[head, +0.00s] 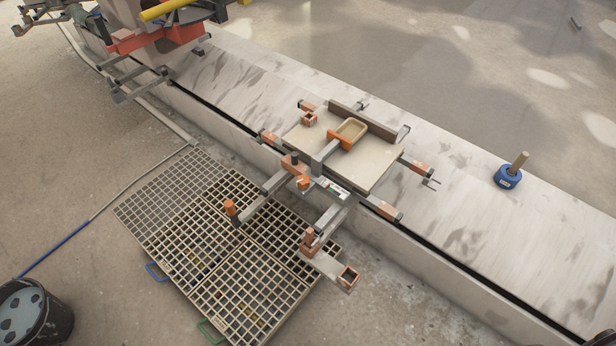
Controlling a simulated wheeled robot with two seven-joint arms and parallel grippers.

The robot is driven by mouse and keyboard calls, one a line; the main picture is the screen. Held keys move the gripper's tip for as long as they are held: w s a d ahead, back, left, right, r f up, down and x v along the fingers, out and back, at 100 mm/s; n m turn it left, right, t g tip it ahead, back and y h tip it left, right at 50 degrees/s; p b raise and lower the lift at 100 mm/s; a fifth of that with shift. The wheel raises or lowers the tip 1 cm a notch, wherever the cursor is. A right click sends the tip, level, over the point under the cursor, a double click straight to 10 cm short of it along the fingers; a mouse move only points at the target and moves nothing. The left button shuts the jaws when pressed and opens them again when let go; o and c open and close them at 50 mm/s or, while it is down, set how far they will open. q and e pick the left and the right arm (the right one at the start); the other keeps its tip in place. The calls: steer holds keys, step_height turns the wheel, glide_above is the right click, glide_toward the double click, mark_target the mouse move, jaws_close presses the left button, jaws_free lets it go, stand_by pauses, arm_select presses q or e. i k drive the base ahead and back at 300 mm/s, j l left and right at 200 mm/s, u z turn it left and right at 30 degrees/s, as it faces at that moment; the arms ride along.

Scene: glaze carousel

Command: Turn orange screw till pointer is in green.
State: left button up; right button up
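A grey clamp-like fixture with orange and copper-coloured ends holds a pale square board (372,168) in the head view. A small orange knob (303,182), which looks like the orange screw, sits on the near side of the fixture. Just right of it is a small white scale (333,187) with a hint of green. The pointer is too small to make out, so I cannot tell where it stands. Another orange knob (230,207) stands upright at the end of a grey bar to the left. Neither of my grippers is in view.
A long pale ledge (450,215) runs diagonally under the fixture. A floor grating (215,260) lies before it. A blue pot with a wooden handle (508,176) stands on the ledge at right. A dark bucket (35,312) is at lower left. Similar orange machinery (160,40) is at upper left.

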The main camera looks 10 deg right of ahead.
mark_target(303, 181)
steer(key=k+j+u, duration=0.1)
steer(key=j, duration=1)
steer(key=k+j+u, duration=0.1)
steer(key=j, duration=0.95)
